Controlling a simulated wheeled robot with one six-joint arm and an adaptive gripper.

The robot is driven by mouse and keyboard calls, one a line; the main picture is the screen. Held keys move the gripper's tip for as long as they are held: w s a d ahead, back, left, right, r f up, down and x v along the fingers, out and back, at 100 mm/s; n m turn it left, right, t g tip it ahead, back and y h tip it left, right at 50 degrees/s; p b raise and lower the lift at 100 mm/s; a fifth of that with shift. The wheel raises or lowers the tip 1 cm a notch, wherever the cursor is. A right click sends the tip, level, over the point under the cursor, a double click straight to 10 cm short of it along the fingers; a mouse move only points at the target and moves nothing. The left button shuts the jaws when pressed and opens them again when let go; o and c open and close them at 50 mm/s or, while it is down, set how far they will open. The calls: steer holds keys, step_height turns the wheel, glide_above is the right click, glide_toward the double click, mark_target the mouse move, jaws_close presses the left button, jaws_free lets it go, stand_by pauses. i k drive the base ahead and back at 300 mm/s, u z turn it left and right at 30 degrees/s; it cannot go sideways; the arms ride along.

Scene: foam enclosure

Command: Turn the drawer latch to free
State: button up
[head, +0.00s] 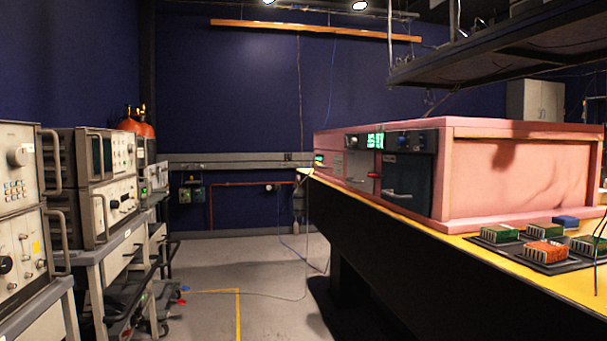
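A pink foam enclosure (530,175) sits on a yellow-topped bench at the right in the head view. Its front has a dark drawer panel (409,178) with a pale bar handle (397,194), and a grey panel (358,162) to the left of it. A small red piece (374,175) shows at the border between these two panels. It may be the drawer latch, but it is too small to tell its turn. The drawer panel looks closed. My gripper is not in view.
Green and orange blocks (545,252) sit on a dark tray on the yellow bench (470,243), near a blue block (565,222). A dark shelf (500,50) hangs above. Instrument carts (105,195) line the left. The floor (225,265) between has free room, with thin cables.

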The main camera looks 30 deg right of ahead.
mark_target(371, 176)
steer(key=z, duration=0.05)
steer(key=i, duration=0.95)
steer(key=z, duration=1.05)
steer(key=i, duration=0.7)
steer(key=z, duration=0.65)
